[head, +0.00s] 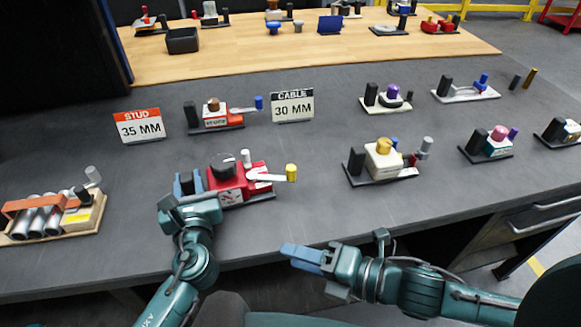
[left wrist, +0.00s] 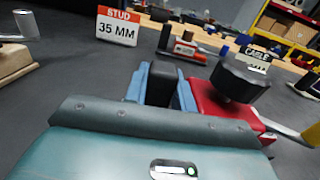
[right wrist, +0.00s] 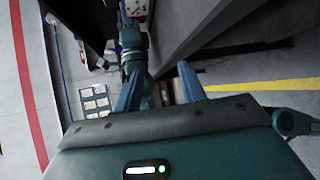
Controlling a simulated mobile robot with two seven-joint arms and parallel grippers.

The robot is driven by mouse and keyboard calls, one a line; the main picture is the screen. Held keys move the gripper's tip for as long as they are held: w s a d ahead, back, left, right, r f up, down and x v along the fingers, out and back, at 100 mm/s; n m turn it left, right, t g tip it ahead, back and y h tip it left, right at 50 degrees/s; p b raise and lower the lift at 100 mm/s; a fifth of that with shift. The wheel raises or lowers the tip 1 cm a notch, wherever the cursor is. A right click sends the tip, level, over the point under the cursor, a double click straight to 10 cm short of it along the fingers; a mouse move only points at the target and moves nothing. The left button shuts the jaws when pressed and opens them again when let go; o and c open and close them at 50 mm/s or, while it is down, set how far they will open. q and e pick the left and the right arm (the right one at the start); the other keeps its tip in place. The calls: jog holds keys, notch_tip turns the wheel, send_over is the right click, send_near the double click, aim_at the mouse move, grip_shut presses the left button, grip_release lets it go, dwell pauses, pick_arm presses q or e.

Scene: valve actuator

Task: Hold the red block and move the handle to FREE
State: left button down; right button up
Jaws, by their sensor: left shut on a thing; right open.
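The red block (head: 238,190) sits on a dark base near the bench's front edge, with a black knob on top and a white label. Its white handle (head: 262,176) points right and ends in a yellow grip (head: 291,173). In the left wrist view the red block (left wrist: 225,107) is right of my fingers. My left gripper (head: 188,184) is shut on a black post (left wrist: 161,84) at the left end of the red unit. My right gripper (head: 303,257) is open and empty, before the bench's front edge; its fingers stand apart in the right wrist view (right wrist: 160,92). I cannot read a FREE mark.
A unit with a yellow knob (head: 383,155) stands right of the red block. A STUD sign (head: 139,125), an orange unit (head: 214,115) and a CABLE sign (head: 293,106) stand behind. A wooden tray with cylinders (head: 52,216) is at left. Bench space right of the yellow grip is clear.

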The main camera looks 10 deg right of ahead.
jog(key=a+r+n+y, duration=0.4)
jog(key=r+n, duration=0.1)
jog(key=r, duration=0.5)
jog(key=n+t+h, duration=0.3)
jog(key=n+h, duration=0.3)
jog(key=h, duration=0.4)
send_near(294, 171)
jog(key=x, duration=1.1)
jog(key=shift+w, duration=0.15)
grip_shut()
